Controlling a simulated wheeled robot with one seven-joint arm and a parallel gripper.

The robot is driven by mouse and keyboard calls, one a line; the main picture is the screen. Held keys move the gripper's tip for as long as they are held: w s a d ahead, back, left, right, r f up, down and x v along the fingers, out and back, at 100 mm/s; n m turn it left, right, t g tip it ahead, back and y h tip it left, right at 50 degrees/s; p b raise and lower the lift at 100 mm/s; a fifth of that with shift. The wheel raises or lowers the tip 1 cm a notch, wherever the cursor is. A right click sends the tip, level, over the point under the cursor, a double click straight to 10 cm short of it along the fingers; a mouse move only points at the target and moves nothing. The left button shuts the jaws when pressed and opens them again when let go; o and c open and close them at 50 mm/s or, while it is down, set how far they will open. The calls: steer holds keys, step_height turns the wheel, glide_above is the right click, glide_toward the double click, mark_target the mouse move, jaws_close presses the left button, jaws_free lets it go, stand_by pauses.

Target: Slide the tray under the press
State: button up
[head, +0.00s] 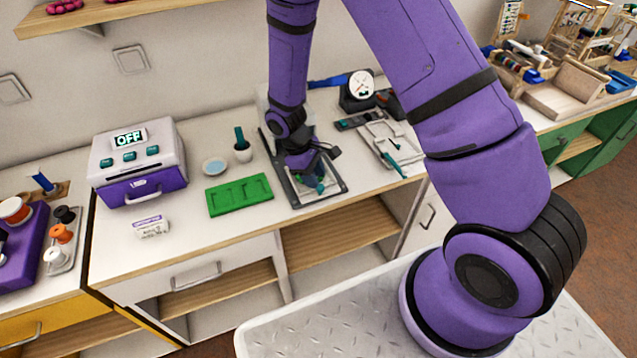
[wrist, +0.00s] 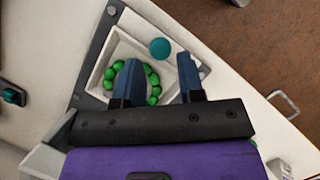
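A white square tray (wrist: 92,82) holds a ring of green beads (wrist: 110,75) and has a round teal knob (wrist: 160,48) at one corner, in the wrist view. It lies on the dark-railed base of the press (wrist: 97,50). In the head view the press base (head: 271,150) runs back behind my arm, which hides most of its upper part. My gripper (wrist: 160,88) is over the tray with its two dark blue fingers apart. The knob shows beyond the gap between them. Whether the fingers touch the tray is unclear.
The counter's front edge is close.

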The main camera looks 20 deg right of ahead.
steer(key=shift+x, duration=1.6)
jaws_close()
steer(key=w, duration=1.1)
steer(key=shift+w+r, duration=0.1)
steer(key=shift+w, duration=0.15)
jaws_free()
steer(key=v, duration=1)
steer(key=shift+r, duration=0.35)
